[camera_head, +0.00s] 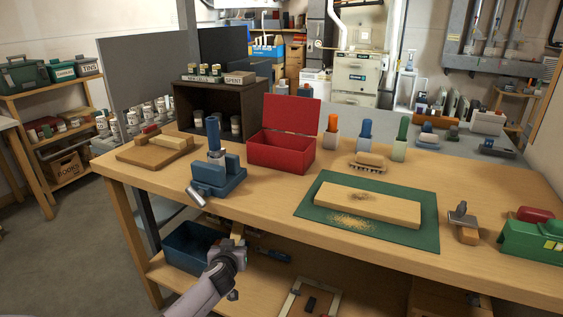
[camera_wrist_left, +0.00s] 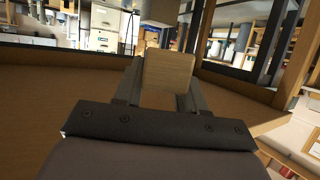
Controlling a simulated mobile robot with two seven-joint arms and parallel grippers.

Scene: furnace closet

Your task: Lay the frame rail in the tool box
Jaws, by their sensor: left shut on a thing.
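My left gripper (camera_head: 238,250) is shut on a pale wooden piece, the frame rail (camera_head: 237,228). It is low in front of the bench's front edge, right of a blue open bin (camera_head: 190,262) on the lower shelf. In the left wrist view, the rail (camera_wrist_left: 168,75) sits between the two fingers (camera_wrist_left: 160,100); its full length is hidden. A red metal box (camera_head: 282,151) with its lid raised stands on the bench top and looks like the tool box; its inside is mostly hidden. My right gripper is not in view.
The bench edge (camera_head: 330,248) lies above and behind my gripper. A blue vise (camera_head: 216,178) stands near the bench's left front. A green mat (camera_head: 312,207) carries a wooden board (camera_head: 367,203). A wooden frame (camera_head: 309,300) lies on the lower shelf (camera_head: 350,285).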

